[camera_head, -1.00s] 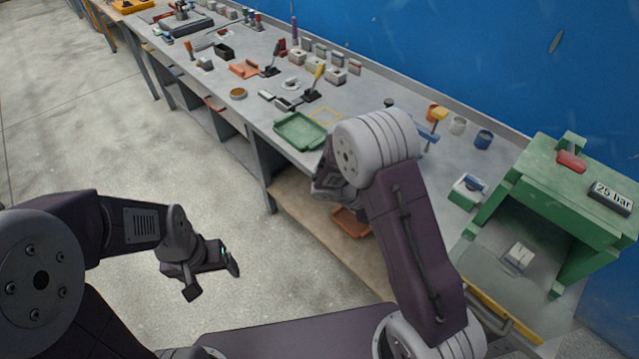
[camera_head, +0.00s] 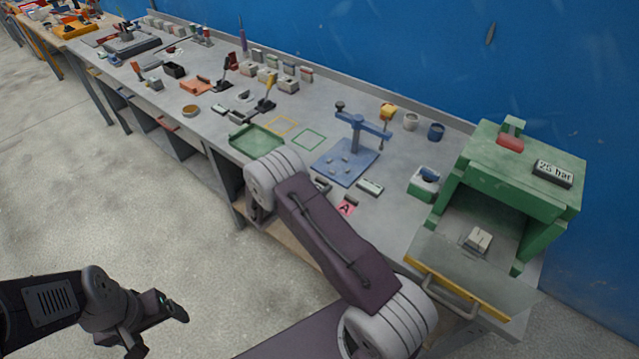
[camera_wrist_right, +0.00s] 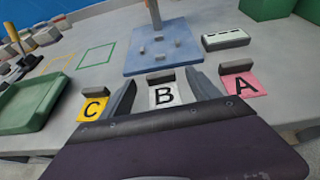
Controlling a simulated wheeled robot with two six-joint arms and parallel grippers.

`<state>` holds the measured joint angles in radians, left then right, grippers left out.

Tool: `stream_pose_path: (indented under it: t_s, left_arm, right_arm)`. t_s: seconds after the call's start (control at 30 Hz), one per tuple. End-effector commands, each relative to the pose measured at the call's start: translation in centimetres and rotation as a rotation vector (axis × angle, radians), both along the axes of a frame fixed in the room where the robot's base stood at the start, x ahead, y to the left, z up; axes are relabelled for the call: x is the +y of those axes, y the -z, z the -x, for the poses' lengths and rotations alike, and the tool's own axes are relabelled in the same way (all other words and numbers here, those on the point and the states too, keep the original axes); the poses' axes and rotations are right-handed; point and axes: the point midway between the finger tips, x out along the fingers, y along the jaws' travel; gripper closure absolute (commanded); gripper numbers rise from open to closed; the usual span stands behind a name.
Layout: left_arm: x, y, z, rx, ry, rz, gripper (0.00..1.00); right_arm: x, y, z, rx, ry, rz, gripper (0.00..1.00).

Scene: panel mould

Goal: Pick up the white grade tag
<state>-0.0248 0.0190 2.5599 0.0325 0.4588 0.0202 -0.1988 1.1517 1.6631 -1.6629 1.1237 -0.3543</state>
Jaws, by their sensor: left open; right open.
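The white grade tag (camera_wrist_right: 163,95), marked B, lies on the bench in the right wrist view, with a small grey block at its far edge. My right gripper (camera_wrist_right: 163,80) is open, with one finger on each side of the tag; whether the fingers touch it I cannot tell. In the head view the white tag cannot be made out, and my right arm hides most of that spot. My left gripper (camera_head: 160,332) is open and empty over the floor at the lower left.
A yellow tag C (camera_wrist_right: 93,107) lies left of the white tag and a pink tag A (camera_wrist_right: 243,85) right of it. Behind are a blue fixture plate (camera_head: 345,162) and a grey block (camera_head: 370,187). A green tray (camera_head: 257,140) and a green press (camera_head: 520,175) flank the area.

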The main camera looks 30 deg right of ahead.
Motion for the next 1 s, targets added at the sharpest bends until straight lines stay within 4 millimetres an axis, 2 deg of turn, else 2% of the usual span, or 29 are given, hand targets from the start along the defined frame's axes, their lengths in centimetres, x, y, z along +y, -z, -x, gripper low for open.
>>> stream_pose_path:
  t_s: [0.03, 0.13, 0.37, 0.47, 0.6, 0.63, 0.87, 1.0]
  left_arm:
    - [0.0, -0.4, 0.0, 0.000, 0.000, 0.000, 0.20]
    - [0.0, -0.5, 0.0, 0.000, 0.000, 0.000, 0.20]
    - [0.0, -0.4, 0.0, 0.000, 0.000, 0.000, 0.20]
    - [0.0, -0.4, 0.0, 0.000, 0.000, 0.000, 0.20]
    - [0.0, -0.4, 0.0, 0.000, 0.000, 0.000, 0.20]
    - [0.0, -0.4, 0.0, 0.000, 0.000, 0.000, 0.20]
    - [0.0, -0.4, 0.0, 0.000, 0.000, 0.000, 0.20]
    - [0.0, -0.3, 0.0, 0.000, 0.000, 0.000, 0.20]
  right_arm:
    - [-0.9, 0.2, -0.2, 0.001, 0.004, 0.001, 0.29]
    - [-1.9, 0.7, -0.8, 0.000, 0.002, 0.000, 0.29]
    - [-2.1, 0.9, -1.0, -0.001, -0.001, -0.001, 0.29]
    - [-2.1, 0.9, -1.0, -0.001, 0.000, 0.000, 0.51]
    - [-2.1, 0.9, -0.9, -0.001, 0.000, 0.000, 0.90]
    - [-2.1, 0.9, -0.9, -0.001, 0.000, 0.000, 0.94]
    - [-2.1, 0.8, -0.9, -0.001, 0.000, 0.000, 0.94]
    - [-2.1, -0.2, -1.0, -0.003, 0.000, 0.000, 0.94]
